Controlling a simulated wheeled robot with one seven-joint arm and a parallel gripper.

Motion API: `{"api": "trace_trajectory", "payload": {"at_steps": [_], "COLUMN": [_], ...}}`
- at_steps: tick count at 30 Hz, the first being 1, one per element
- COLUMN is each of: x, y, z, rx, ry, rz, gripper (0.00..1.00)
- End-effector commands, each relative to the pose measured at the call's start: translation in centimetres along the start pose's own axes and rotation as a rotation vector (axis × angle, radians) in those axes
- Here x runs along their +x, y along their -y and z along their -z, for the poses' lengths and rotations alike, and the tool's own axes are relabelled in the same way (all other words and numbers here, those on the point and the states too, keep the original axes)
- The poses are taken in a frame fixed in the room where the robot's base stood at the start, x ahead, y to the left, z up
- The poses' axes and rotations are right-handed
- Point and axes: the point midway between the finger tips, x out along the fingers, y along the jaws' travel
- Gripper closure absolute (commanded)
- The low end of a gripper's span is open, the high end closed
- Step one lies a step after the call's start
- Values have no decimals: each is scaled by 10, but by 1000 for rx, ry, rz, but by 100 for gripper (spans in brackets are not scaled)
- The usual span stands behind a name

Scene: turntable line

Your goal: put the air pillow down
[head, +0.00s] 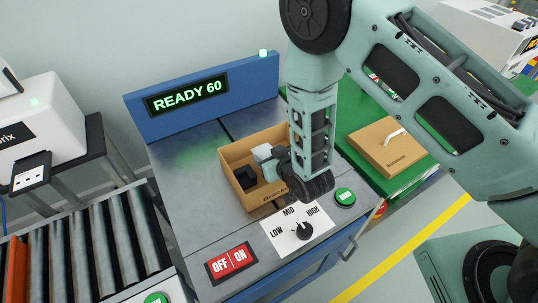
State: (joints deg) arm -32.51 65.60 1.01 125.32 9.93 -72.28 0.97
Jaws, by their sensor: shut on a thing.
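An open cardboard box (229,157) stands on the grey metal worktop of the station. A black item (244,177) lies inside it, on the left. A small pale white thing, which looks like the air pillow (263,152), shows at the end of my gripper (271,159), over the box opening. My gripper is shut on it. My arm hides the right side of the box and part of the fingers. I cannot tell whether the pillow touches anything inside the box.
A display (187,98) reads "READY 60". A LOW/MID/HIGH knob (303,231), a red OFF/ON switch (231,262) and a green button (345,197) sit in front. A closed carton (390,145) lies on the green surface at right. A roller conveyor (90,245) is at left.

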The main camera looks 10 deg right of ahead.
Motion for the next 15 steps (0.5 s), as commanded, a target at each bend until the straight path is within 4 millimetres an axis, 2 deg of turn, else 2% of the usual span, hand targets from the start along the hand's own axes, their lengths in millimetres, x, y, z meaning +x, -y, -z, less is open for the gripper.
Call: {"api": "trace_trajectory", "payload": {"at_steps": [9,10,12,15], "x": [3,3,3,3], "y": [0,0,0,0], "z": [-6,-6,-6,-6], "rx": [0,0,0,0], "ry": [0,0,0,0], "rz": [0,0,0,0], "gripper": [69,42,23,23]}}
